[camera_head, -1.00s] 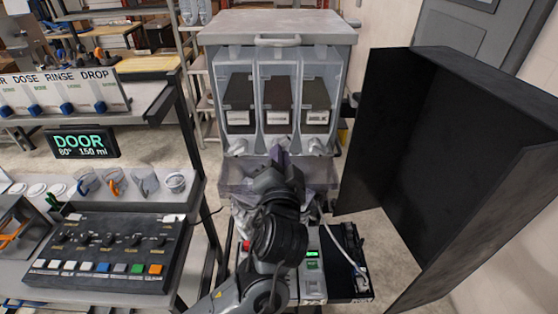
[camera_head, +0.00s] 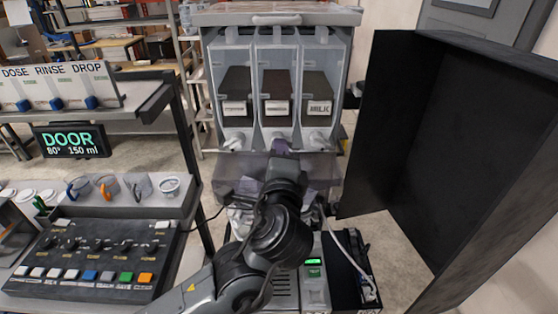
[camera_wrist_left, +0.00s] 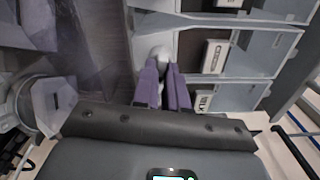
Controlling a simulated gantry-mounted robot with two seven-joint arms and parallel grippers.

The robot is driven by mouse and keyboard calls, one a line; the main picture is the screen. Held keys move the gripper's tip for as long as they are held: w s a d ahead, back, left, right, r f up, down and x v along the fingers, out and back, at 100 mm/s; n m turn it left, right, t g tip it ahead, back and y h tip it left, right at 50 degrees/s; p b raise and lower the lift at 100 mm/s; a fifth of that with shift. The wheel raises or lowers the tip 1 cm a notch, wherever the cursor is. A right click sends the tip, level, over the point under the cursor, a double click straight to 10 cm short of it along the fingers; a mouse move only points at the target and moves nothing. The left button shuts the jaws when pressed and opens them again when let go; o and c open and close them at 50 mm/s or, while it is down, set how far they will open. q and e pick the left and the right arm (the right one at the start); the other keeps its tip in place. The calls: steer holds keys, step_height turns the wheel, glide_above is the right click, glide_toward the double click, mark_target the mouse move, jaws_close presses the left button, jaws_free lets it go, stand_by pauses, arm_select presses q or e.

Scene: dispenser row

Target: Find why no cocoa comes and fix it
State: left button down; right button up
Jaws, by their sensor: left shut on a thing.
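The dispenser's housing (camera_head: 340,15) stands open in the middle of the head view, with three clear canisters of dark contents side by side. The right canister (camera_head: 313,85) has a label that seems to read MILK. The labels on the left canister (camera_head: 236,85) and middle canister (camera_head: 277,85) are too small to read. My left gripper (camera_head: 281,148) is at the outlet of the middle canister. In the left wrist view its purple fingers (camera_wrist_left: 165,80) are shut on a pale rounded outlet spout (camera_wrist_left: 160,56). My right gripper is not in view.
The black open door (camera_head: 440,150) stands at the right. At the left are a button panel (camera_head: 95,255), several cups, and a sign (camera_head: 72,141) reading DOOR, 80°, 150 ml. A clear purple-tinted part (camera_head: 232,172) sits below the outlets. A green display (camera_head: 313,261) is lit below.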

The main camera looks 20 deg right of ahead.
arm_select(q)
steer(key=shift+m+b, duration=1)
steer(key=shift+m, duration=0.7)
steer(key=c, duration=1.2)
jaws_free()
steer(key=shift+o, duration=0.2)
steer(key=b+v, duration=0.2)
steer(key=v, duration=0.8)
steer(key=shift+s+a, duration=0.15)
steer(key=shift+s, duration=0.25)
